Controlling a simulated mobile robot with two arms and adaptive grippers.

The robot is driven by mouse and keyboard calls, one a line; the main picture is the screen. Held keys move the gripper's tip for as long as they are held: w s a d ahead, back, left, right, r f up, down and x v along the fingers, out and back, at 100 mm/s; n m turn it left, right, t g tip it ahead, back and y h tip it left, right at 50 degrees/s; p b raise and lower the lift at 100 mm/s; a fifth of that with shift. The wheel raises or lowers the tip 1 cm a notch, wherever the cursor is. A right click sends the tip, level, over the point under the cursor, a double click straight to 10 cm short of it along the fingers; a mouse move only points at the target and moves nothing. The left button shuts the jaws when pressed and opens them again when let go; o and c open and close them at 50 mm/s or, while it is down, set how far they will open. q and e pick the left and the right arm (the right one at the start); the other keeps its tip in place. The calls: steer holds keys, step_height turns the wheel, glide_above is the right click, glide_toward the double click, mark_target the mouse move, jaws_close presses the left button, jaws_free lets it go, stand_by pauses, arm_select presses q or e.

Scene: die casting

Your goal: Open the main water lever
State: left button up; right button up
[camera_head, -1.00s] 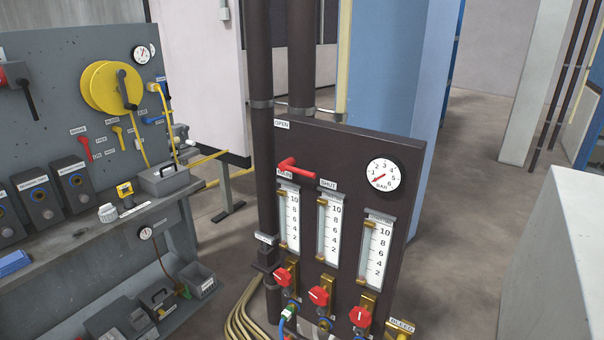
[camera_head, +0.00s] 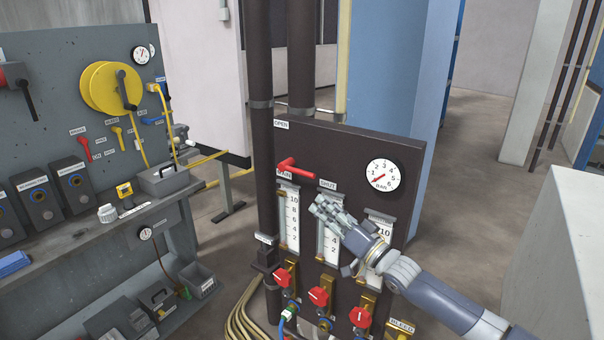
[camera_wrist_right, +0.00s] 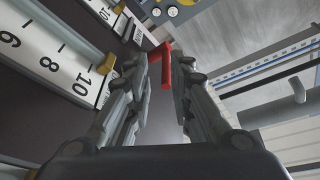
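The main water lever is a red handle (camera_head: 297,166) at the upper left of the dark panel (camera_head: 345,148), between an OPEN label above and a SHUT label to its right. It points right and slightly down, towards the SHUT label. My right gripper (camera_head: 322,207) is in front of the panel, below and to the right of the lever. In the right wrist view the gripper (camera_wrist_right: 165,80) is open, its fingers apart. The red lever (camera_wrist_right: 163,62) shows between and beyond the fingertips there; I cannot tell whether they touch it. My left gripper is not in view.
The panel carries a round pressure gauge (camera_head: 383,175), several scale tubes and red knobs (camera_head: 318,296) below. A dark vertical pipe (camera_head: 262,140) stands at its left edge. A grey workbench (camera_head: 90,232) is at left, a white block (camera_head: 560,260) at right. Floor behind the panel is clear.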

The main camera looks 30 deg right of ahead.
mark_target(302, 173)
steer(key=shift+t+y, duration=0.3)
steer(key=shift+t, duration=0.1)
steer(key=w+r+b, duration=0.1)
steer(key=w, duration=0.2)
steer(key=w+r+b, duration=0.1)
steer(key=w+r, duration=0.1)
steer(key=w+r+b, duration=0.1)
steer(key=w+r, duration=0.1)
steer(key=w, duration=0.1)
steer(key=shift+w+r, duration=0.15)
steer(key=shift+w, duration=0.2)
steer(key=shift+b+x, duration=0.35)
steer(key=shift+x, duration=0.4)
steer(key=shift+c, duration=0.3)
steer(key=shift+a, duration=0.1)
jaws_close()
